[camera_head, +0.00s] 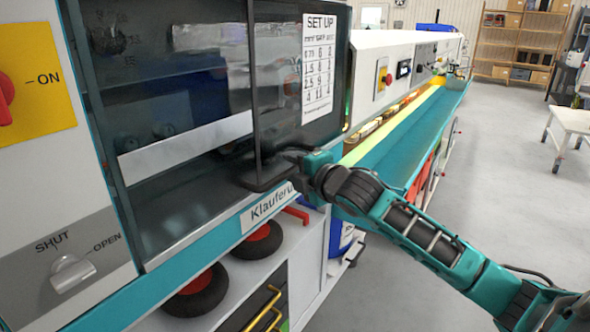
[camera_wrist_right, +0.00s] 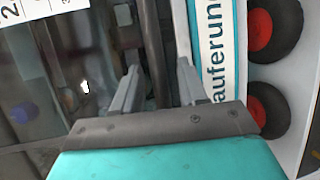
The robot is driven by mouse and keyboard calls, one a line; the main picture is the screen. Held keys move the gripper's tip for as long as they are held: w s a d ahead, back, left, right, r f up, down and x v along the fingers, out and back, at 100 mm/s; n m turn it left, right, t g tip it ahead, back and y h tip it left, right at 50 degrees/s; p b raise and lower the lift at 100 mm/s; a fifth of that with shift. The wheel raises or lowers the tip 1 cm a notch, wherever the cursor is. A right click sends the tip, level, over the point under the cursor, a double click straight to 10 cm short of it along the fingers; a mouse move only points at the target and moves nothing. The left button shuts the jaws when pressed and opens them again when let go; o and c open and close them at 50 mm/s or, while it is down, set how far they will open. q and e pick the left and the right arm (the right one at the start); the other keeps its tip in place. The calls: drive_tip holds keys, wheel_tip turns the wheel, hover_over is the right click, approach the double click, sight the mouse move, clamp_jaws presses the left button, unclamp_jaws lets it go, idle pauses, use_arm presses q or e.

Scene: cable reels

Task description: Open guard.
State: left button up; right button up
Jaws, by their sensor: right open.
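The guard (camera_head: 283,60) is a dark see-through panel on the front of the machine, with a white SET UP sheet on it. My right gripper (camera_head: 285,156) is at the lower part of this bar, reaching in from the right. In the right wrist view my gripper (camera_wrist_right: 157,80) has its two grey fingers apart, and the dark bar (camera_wrist_right: 154,40) runs between them. I cannot tell whether they touch it. My left gripper is not in view.
A SHUT/OPEN knob (camera_head: 72,272) and a red switch on a yellow plate (camera_head: 35,95) are on the left. A teal ledge (camera_head: 190,262) runs below the guard, above black wheels with red hubs (camera_head: 258,240).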

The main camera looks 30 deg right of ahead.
clamp_jaws()
idle(0.4)
